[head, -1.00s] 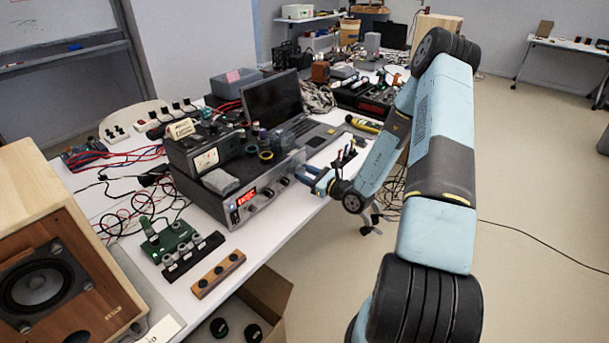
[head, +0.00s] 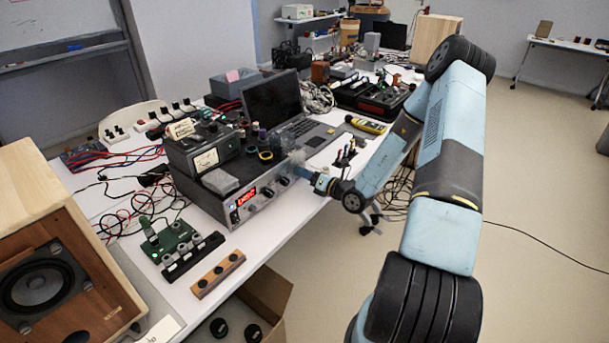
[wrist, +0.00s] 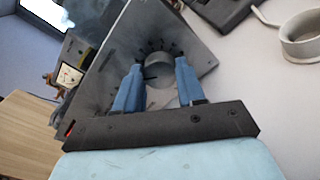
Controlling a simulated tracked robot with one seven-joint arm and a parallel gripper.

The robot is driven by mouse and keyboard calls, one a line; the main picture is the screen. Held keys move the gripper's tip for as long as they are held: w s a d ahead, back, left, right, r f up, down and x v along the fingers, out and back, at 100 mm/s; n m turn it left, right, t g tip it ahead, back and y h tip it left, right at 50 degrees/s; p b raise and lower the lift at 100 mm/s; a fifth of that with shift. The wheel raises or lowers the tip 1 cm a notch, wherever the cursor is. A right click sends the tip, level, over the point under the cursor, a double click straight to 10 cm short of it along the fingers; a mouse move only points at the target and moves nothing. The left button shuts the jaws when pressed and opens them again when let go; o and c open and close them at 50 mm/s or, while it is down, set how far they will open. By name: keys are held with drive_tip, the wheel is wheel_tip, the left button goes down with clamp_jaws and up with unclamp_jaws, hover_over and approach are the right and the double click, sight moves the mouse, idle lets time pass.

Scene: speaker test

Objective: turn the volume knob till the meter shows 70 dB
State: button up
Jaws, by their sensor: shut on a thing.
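The volume knob (wrist: 159,68) is a grey round knob on a metal front panel with dark tick marks around it. My gripper (wrist: 158,82) has one blue finger on each side of the knob and is shut on it. In the head view my gripper (head: 312,180) is at the right end of the silver amplifier (head: 232,205), and the knob is hidden there. The amplifier has a red lit display (head: 254,195), too small to read. A dial meter (head: 206,160) faces front on a dark box on the amplifier; its reading cannot be told.
A wooden speaker (head: 100,315) stands at the front left. A green circuit board (head: 170,240) and a wooden strip with black knobs (head: 218,274) lie before the amplifier. A laptop (head: 272,103) and a yellow handheld device (head: 369,125) are behind.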

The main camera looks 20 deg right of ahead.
drive_tip(key=shift+f+m, duration=0.1)
drive_tip(key=shift+m, duration=0.5)
drive_tip(key=o, duration=1)
drive_tip(key=shift+o, duration=0.2)
drive_tip(key=v, duration=1.4)
drive_tip(key=shift+w, duration=0.1)
